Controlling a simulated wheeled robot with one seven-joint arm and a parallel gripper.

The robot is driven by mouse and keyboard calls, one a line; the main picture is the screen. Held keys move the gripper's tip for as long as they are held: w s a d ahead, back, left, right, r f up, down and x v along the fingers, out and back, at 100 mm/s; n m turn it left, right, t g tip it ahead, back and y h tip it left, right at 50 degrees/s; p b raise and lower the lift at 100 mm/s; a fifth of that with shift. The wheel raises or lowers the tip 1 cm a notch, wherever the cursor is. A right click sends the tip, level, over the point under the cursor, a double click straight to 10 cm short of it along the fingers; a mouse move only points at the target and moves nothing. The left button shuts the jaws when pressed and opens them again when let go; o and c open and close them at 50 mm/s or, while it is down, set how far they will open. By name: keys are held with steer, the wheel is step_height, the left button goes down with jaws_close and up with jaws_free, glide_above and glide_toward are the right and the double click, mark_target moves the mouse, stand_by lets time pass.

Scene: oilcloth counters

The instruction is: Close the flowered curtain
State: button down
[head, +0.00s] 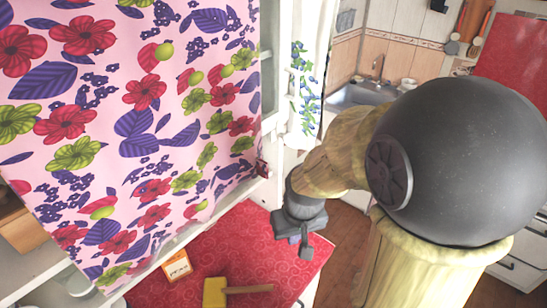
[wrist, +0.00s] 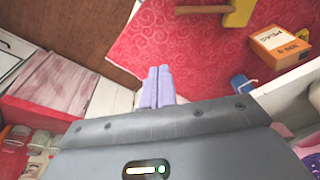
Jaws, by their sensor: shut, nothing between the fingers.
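The flowered curtain (head: 130,130) is pink with red, green and purple flowers and leaves. It hangs across the left of the head view, in front of a white frame, with its right edge near the frame's right post. A small pink and purple patch at the lower right of the wrist view (wrist: 308,142) may be part of it. My gripper (head: 306,250) is to the right of the curtain and apart from it, above the red counter. In the wrist view its two pale purple fingers (wrist: 157,78) are pressed together, with nothing between them.
The red patterned counter (head: 285,228) holds a yellow-headed mallet (head: 215,292) and an orange box (head: 175,265). A blue item (wrist: 243,84) also shows in the wrist view. White bowls (head: 78,284) stand on a shelf at lower left. A sink (head: 365,95) is behind.

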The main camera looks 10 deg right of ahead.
steer(key=w+d+r+n+g+y+p, duration=0.1)
steer(key=w+d+r+n+y, duration=0.2)
steer(key=w+r, duration=0.5)
steer(key=w+d+r+n+g+y+p, duration=0.1)
steer(key=w+d+r+n+y, duration=0.3)
steer(key=w+r, duration=0.4)
steer(key=shift+d+r+n, duration=0.5)
steer(key=shift+r+n, duration=0.1)
steer(key=shift+r, duration=1.6)
steer(key=s+a+f+p, duration=0.2)
steer(key=a+f+p, duration=0.3)
steer(key=a+f, duration=0.3)
steer(key=shift+a, duration=0.6)
steer(key=shift+s, duration=0.1)
